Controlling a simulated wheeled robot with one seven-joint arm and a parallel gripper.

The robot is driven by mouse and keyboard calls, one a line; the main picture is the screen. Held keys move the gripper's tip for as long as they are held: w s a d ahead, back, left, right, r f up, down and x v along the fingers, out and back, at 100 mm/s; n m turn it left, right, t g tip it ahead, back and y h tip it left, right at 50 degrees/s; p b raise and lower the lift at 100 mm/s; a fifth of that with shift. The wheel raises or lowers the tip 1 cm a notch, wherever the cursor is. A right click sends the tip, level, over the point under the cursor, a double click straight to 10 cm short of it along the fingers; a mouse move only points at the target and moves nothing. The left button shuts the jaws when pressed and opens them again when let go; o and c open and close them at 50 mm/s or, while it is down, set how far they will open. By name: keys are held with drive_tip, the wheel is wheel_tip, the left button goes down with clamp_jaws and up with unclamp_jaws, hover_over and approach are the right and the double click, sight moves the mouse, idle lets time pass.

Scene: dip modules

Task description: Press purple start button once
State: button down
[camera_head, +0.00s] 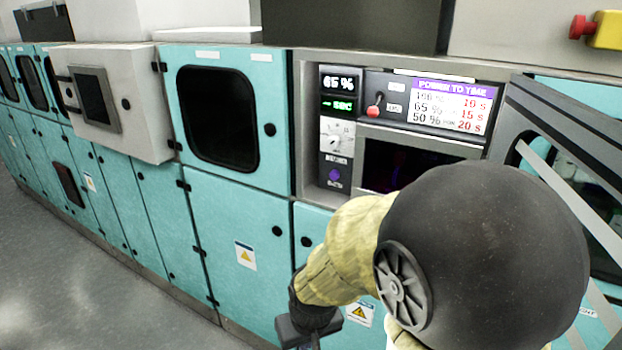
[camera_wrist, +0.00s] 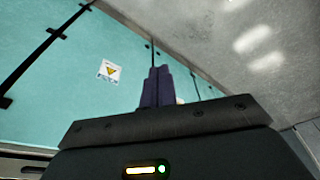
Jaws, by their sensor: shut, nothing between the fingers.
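The purple start button (camera_head: 334,175) is a small round button low on the dark control panel (camera_head: 336,140), below a white dial (camera_head: 335,133). In the head view my gripper (camera_head: 312,340) hangs down at the bottom, below and apart from the button, and its fingertips are cut off by the picture edge. In the wrist view my gripper's dark fingers (camera_wrist: 156,85) are together and empty, with a teal cabinet front beyond them. The button does not show in the wrist view.
A red-tipped toggle switch (camera_head: 374,106) and a power-to-time chart (camera_head: 450,104) are to the right. An open grey-framed door (camera_head: 560,130) stands at the right. Grey floor (camera_head: 90,285) lies left.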

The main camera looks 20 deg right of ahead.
drive_tip(key=shift+a, duration=0.25)
drive_tip(key=w+d+r+n+t+p, duration=0.3)
drive_tip(key=w+d+t+p, duration=0.1)
drive_tip(key=w, duration=0.7)
drive_tip(key=w+d+r+n+t+h+p, duration=0.1)
drive_tip(key=w+d+r+n+t+p, duration=0.1)
drive_tip(key=w+d, duration=0.5)
drive_tip(key=w+d+r+n+t+p, duration=0.3)
drive_tip(key=w+d+t+p, duration=0.2)
drive_tip(key=w, duration=1)
drive_tip(key=shift+w+d+r+n+t+h+p, duration=0.15)
drive_tip(key=shift+d+r+n+t+h+p, duration=0.25)
drive_tip(key=shift+t, duration=1.4)
drive_tip(key=shift+a, duration=0.1)
